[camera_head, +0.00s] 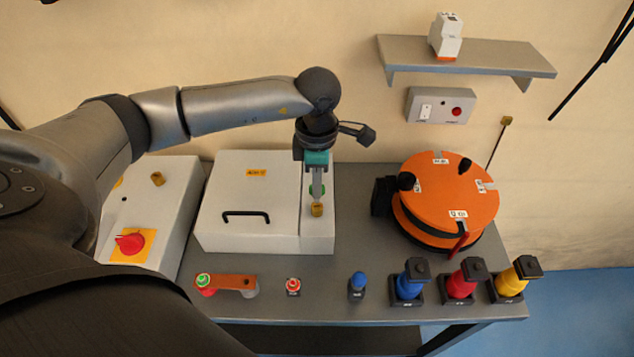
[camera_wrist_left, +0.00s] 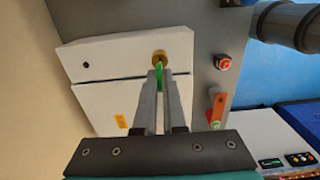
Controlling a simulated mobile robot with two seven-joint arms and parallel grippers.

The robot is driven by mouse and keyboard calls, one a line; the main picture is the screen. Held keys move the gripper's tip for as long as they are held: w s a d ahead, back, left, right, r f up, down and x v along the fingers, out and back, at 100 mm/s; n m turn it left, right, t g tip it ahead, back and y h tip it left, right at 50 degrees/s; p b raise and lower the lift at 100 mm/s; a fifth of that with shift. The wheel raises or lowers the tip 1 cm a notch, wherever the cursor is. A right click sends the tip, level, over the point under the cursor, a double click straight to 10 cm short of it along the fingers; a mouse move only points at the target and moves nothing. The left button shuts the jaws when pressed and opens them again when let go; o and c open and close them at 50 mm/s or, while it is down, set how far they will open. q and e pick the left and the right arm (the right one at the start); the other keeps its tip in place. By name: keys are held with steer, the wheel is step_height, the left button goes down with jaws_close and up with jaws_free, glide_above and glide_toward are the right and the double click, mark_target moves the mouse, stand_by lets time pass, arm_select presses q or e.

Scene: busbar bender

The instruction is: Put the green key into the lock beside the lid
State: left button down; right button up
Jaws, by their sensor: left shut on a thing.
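My left gripper (camera_head: 317,192) points down over the narrow white strip at the right of the lidded box. It is shut on the green key (camera_wrist_left: 159,82), which shows between the fingertips in the left wrist view. The brass lock (camera_head: 317,209) sits on that strip, beside the white lid (camera_head: 235,185) with its black handle. In the left wrist view the lock (camera_wrist_left: 159,57) is just beyond the key. The key's tip seems to reach its edge; I cannot tell whether it is inside. My right gripper is not in view.
A white box with a red knob (camera_head: 130,243) stands at the left. An orange disc unit (camera_head: 445,195) stands at the right.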

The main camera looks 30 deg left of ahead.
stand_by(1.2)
arm_select(q)
steer(key=shift+f+b, duration=1.7)
steer(key=shift+b, duration=0.15)
steer(key=c, duration=0.9)
jaws_free()
steer(key=shift+r, duration=0.1)
step_height(320, 180, up, 15)
steer(key=shift+r, duration=0.1)
